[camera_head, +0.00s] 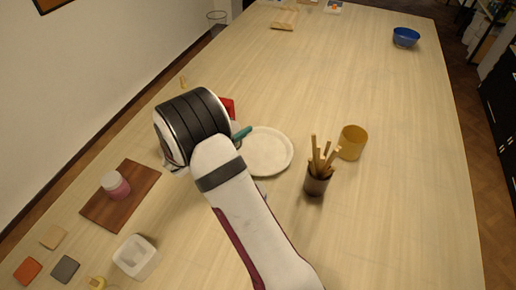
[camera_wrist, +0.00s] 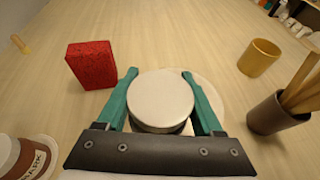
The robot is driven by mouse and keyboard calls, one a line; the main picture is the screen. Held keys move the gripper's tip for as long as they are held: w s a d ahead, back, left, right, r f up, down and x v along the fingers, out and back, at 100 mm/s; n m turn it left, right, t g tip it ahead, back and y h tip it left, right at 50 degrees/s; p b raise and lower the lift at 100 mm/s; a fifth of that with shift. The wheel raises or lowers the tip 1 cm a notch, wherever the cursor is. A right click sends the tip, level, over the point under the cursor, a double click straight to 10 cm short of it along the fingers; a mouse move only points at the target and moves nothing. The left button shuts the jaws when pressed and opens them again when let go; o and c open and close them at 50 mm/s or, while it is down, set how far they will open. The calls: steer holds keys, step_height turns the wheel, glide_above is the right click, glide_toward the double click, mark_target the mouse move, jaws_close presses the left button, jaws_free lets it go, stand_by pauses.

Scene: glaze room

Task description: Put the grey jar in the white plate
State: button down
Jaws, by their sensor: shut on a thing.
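The grey jar (camera_wrist: 160,98) shows in the wrist view as a round, pale grey top between the teal fingers of my gripper (camera_wrist: 160,75). My gripper is shut on it, one finger on each side. In the head view my arm hides the jar, and only a teal finger of my gripper (camera_head: 242,133) shows at the left edge of the white plate. The white plate (camera_head: 272,153) lies on the table, partly covered by my arm. Its rim also shows behind and right of the jar in the wrist view (camera_wrist: 213,84). I cannot tell the jar's height above the table.
A red block (camera_wrist: 91,66) stands left of the jar. A dark cup of wooden sticks (camera_head: 317,186) and a mustard cup (camera_head: 352,142) stand right of the plate. A pink-labelled jar (camera_head: 115,186) sits on a brown board (camera_head: 130,207). The far table is mostly clear.

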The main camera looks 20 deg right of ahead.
steer(key=m+g, duration=0.1)
glide_above(266, 147)
steer(key=shift+h, duration=0.4)
step_height(266, 147, down, 9)
steer(key=shift+f, duration=0.2)
steer(key=shift+f, duration=0.1)
steer(key=shift+c, duration=0.2)
jaws_free()
